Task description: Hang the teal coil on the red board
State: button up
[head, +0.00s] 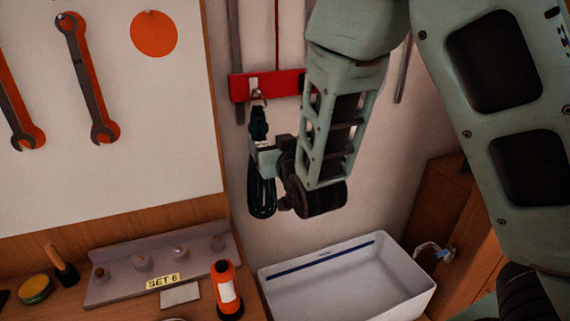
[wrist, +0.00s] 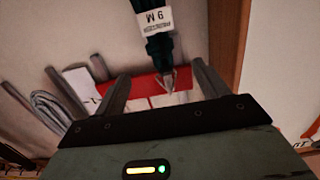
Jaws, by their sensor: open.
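The red board (head: 238,88) is fixed to the wall in the head view, partly hidden by my arm; it also shows in the wrist view (wrist: 145,87). The dark teal coil (head: 262,195) hangs upright below it, its top end at a metal hook or ring against the board. In the wrist view the coil's bound end (wrist: 158,45) carries a white "9 M" label. My gripper (wrist: 160,72) is open, with its fingers apart on either side of the coil's hook end. In the head view my gripper (head: 266,158) is beside the coil's upper part; contact cannot be told.
A white basin (head: 345,285) stands below right of the coil. An orange bottle-like object (head: 228,290) and a peg rack (head: 110,292) marked "SET 6" are on the wooden bench. A grey coil (wrist: 48,106) shows at left in the wrist view. Wrenches (head: 85,75) hang on the white panel.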

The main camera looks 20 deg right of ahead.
jog(key=s+b, duration=0.5)
jog(key=b, duration=0.3)
jog(key=shift+f, duration=0.1)
jog(key=shift+s+b, duration=0.2)
jog(key=shift+b, duration=0.5)
jog(key=s+b, duration=0.1)
jog(key=b, duration=0.2)
jog(key=s+b, duration=0.1)
jog(key=b, duration=0.2)
jog(key=shift+r, duration=0.3)
jog(key=shift+s, duration=0.1)
